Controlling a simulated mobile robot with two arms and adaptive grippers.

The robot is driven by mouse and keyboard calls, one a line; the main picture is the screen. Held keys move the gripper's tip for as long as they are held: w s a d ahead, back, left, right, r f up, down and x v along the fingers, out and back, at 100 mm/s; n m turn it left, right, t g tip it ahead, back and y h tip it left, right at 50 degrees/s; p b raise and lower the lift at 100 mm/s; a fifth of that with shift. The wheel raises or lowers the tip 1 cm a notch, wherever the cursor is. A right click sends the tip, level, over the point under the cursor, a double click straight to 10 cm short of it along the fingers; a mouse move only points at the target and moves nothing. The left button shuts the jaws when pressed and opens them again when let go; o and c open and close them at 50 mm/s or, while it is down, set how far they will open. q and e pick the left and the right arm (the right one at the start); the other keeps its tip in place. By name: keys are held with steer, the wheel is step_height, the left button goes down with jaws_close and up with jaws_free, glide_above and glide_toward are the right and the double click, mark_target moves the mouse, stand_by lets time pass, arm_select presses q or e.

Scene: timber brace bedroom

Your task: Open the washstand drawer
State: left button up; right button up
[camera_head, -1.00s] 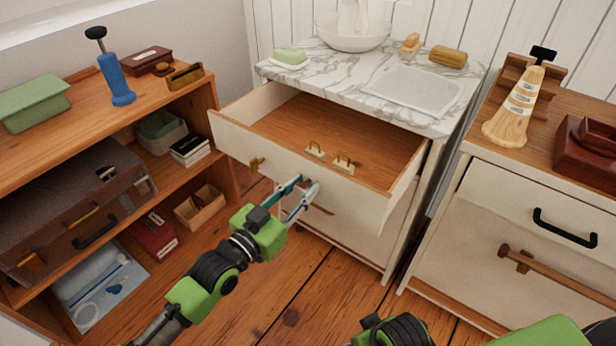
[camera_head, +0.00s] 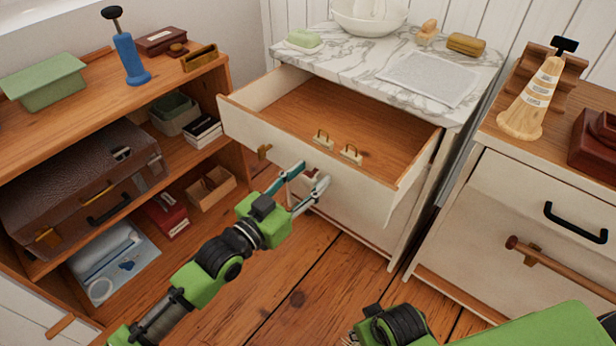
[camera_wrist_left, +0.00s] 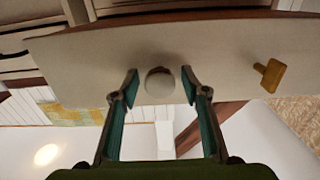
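The washstand (camera_head: 382,238) has a marble top and a cream body. Its drawer (camera_head: 300,149) stands well pulled out, its wooden inside showing two small brass fittings (camera_head: 350,153). A brass knob (camera_head: 264,152) is on the left of its front; it also shows in the left wrist view (camera_wrist_left: 269,75). My left gripper (camera_head: 308,178) is at the drawer front. In the left wrist view its fingers (camera_wrist_left: 159,82) are apart on either side of a round pale knob (camera_wrist_left: 160,84), with gaps visible. My right gripper (camera_head: 352,338) is at the bottom edge, mostly hidden.
A wooden shelf (camera_head: 190,85) with a suitcase (camera_head: 85,180) stands to the left. A cabinet (camera_head: 480,215) with a black handle (camera_head: 575,222) stands to the right. A bowl (camera_head: 368,18) and soap (camera_head: 303,38) are on the marble. The floor (camera_head: 300,285) in front is open.

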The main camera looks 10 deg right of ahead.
arm_select(q)
steer(key=shift+s+a, duration=0.1)
steer(key=v, duration=1.1)
steer(key=shift+s+a, duration=0.3)
